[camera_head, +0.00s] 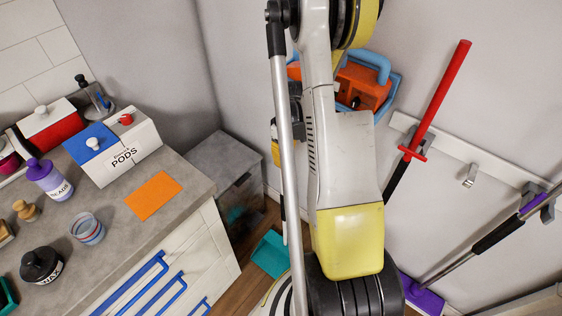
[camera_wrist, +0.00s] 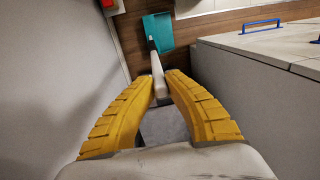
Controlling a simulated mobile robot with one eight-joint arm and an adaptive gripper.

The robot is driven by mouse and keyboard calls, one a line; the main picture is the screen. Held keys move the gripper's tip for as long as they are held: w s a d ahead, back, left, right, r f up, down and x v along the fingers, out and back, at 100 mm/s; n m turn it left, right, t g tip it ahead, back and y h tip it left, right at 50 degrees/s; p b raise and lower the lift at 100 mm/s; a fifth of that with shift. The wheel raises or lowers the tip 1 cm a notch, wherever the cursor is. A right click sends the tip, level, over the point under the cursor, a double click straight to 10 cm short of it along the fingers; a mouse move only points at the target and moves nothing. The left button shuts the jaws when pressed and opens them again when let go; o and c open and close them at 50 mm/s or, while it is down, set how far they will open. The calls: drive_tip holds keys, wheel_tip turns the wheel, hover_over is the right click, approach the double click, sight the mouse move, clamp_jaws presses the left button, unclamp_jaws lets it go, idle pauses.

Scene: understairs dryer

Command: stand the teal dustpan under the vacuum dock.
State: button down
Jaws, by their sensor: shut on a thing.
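The teal dustpan (camera_wrist: 158,30) shows in the wrist view beyond my fingertips, with its pale handle (camera_wrist: 157,64) running back between them. My gripper (camera_wrist: 164,80) is shut on that handle, with its yellow fingers on either side. The pan's teal part also shows in the head view (camera_head: 270,254), low beside my arm, against the wood floor.
A grey-topped counter (camera_head: 187,190) with blue-handled drawers stands at left, with a grey-topped see-through box (camera_head: 238,205) beside it. A blue caddy (camera_head: 383,68) with orange contents is on the wall. A red-handled tool (camera_head: 437,95) and a purple broom (camera_head: 427,298) hang from a rail.

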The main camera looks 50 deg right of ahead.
drive_tip(key=d, duration=0.4)
drive_tip(key=shift+w+d, duration=0.15)
idle(0.7)
